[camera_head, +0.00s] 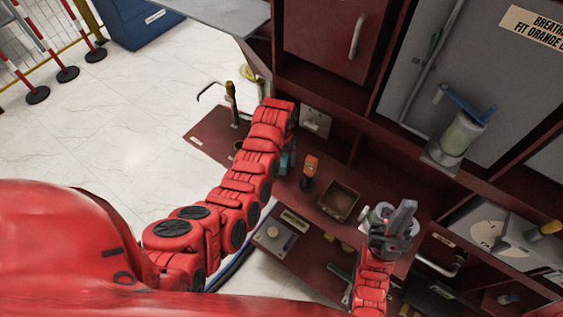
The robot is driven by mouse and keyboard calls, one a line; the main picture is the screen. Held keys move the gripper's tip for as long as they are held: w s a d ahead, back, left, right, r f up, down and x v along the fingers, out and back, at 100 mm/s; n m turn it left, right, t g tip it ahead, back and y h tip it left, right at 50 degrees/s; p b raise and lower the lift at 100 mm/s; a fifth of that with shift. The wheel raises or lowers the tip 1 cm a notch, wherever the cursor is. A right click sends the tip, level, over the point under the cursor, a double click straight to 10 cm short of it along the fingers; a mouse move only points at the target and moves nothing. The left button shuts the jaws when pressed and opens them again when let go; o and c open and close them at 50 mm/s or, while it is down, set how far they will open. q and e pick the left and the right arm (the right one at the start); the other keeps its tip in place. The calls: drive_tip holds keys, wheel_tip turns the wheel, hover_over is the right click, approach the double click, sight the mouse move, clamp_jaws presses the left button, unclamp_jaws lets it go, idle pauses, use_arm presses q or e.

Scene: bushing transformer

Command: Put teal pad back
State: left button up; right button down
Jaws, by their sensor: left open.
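A small teal patch (284,163) shows at the right edge of my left arm, above the dark red bench. It may be the teal pad, but most of it is hidden and I cannot tell its shape. My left arm reaches in from the lower left and bends down over the bench. My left gripper (291,146), open, is largely hidden by its wrist, close to the teal patch; I cannot tell whether they touch. My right gripper (397,228) is grey and sits over the bench's right part. Its jaws are too unclear to read.
An orange-topped tool (309,172) stands on the bench next to an open brown box (338,201). A dark red cabinet with a handle (357,37) rises behind. A grey cylinder on a bracket (461,133) juts out at right.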

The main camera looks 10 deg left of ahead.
sight(282, 160)
use_arm(q)
wheel_tip(282, 160, up, 5)
drive_tip(key=shift+w+r+b, duration=0.15)
drive_tip(key=shift+r+b, duration=0.05)
drive_tip(key=shift+b, duration=0.35)
wheel_tip(282, 160, up, 4)
drive_tip(key=p, duration=0.2)
drive_tip(key=shift+f+p, duration=0.15)
drive_tip(key=shift+p, duration=0.2)
drive_tip(key=shift+f, duration=0.1)
